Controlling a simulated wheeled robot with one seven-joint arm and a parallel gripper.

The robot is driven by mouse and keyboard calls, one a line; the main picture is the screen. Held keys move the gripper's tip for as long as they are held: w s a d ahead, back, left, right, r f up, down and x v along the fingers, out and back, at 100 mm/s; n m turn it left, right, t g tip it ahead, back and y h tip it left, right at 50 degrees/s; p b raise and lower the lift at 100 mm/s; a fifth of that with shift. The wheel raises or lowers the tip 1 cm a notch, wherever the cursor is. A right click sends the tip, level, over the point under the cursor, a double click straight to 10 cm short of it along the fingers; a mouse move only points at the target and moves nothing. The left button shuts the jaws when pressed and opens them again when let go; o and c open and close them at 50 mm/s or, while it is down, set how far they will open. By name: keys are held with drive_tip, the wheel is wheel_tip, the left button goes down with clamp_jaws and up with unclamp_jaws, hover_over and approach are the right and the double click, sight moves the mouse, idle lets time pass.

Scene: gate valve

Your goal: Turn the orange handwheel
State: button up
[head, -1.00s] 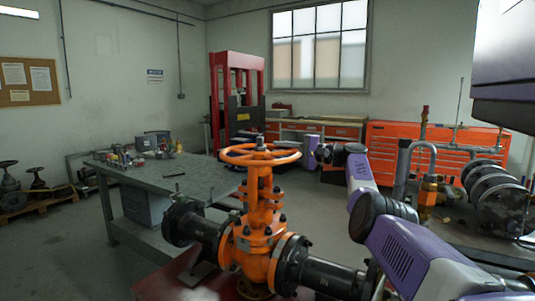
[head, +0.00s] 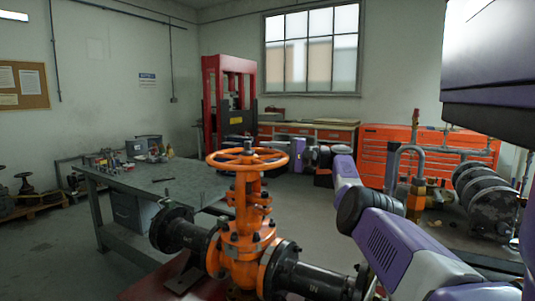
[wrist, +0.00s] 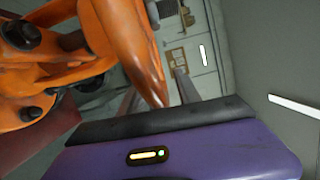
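The orange handwheel (head: 247,169) sits level on top of the orange gate valve (head: 243,245) in the head view. My gripper (head: 305,157) is just right of the handwheel's rim, at about the same height. It is small there, and its fingers cannot be made out. In the wrist view, the orange rim (wrist: 135,50) curves down close to the dark edge of my purple gripper housing. The valve's orange body and dark bolts fill the left of that view. Whether the rim lies between the fingers is hidden. No grip on the wheel is visible.
A grey workbench (head: 165,185) with small parts stands left behind the valve. Black pipes (head: 315,282) run from both sides of the valve. An orange tool cabinet (head: 380,150) and a red press (head: 208,90) stand at the back. Pipework and a dark cylinder (head: 480,195) are at right.

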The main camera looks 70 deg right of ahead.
drive_tip(key=s+d, duration=0.1)
drive_tip(key=s, duration=0.6)
drive_tip(key=shift+s+f, duration=0.15)
drive_tip(key=shift+s, duration=0.2)
drive_tip(key=shift+d, duration=0.1)
